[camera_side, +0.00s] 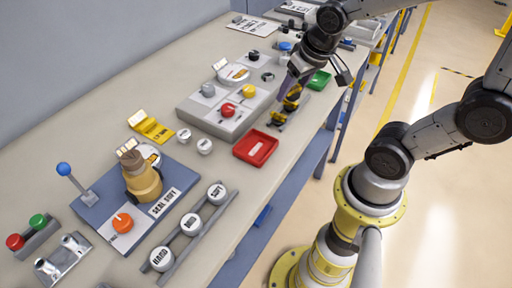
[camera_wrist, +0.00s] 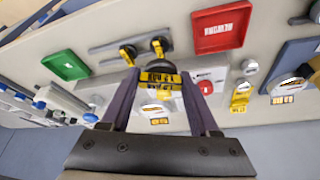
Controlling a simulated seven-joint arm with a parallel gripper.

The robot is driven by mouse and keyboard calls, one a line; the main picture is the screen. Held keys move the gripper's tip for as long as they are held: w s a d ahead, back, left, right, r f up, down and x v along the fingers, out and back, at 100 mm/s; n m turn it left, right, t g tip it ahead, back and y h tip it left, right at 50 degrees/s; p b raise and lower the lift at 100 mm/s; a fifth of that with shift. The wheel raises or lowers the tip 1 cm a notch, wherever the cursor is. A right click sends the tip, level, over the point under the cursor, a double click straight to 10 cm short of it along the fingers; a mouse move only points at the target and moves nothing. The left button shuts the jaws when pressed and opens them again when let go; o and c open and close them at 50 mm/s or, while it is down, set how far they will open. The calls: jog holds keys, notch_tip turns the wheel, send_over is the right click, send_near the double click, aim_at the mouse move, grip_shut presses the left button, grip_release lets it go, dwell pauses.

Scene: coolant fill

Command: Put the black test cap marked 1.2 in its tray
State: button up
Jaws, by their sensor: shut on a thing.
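My gripper (camera_wrist: 160,76) is shut on a black cap with yellow labels (camera_wrist: 162,79), held between the fingertips in the wrist view. Its marking is too small to read surely. In the side view my gripper (camera_side: 287,101) is at the bench's right side, between a red tray (camera_side: 256,158) and a green tray (camera_side: 319,81). The wrist view also shows the red tray (camera_wrist: 222,27) at upper right and the green tray (camera_wrist: 65,65) at left. Two black pieces with yellow labels (camera_wrist: 159,45) (camera_wrist: 128,54) sit on grey rails beyond the held cap. Which tray belongs to the cap is not shown.
A pale panel (camera_side: 212,122) with red, yellow and grey caps stands left of my gripper. A blue fixture (camera_side: 100,215) with a lever is at the lower left. White caps sit on a rail (camera_side: 202,226) in front. Bare bench lies around the red tray.

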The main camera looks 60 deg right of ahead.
jog(key=s+a+r+n+y, duration=0.15)
jog(key=s+a+n, duration=0.25)
jog(key=s+a, duration=0.45)
send_near(251, 147)
jog(key=shift+w+d+f, duration=0.15)
jog(key=shift+w+f, duration=0.55)
jog(key=shift+f, duration=0.1)
jog(key=shift+w+f, duration=0.2)
jog(key=shift+f, duration=0.05)
jog(key=shift+w+f, duration=0.2)
jog(key=shift+f, duration=1.55)
jog(key=shift+f, duration=0.1)
jog(key=o, duration=0.9)
jog(key=shift+c, duration=0.2)
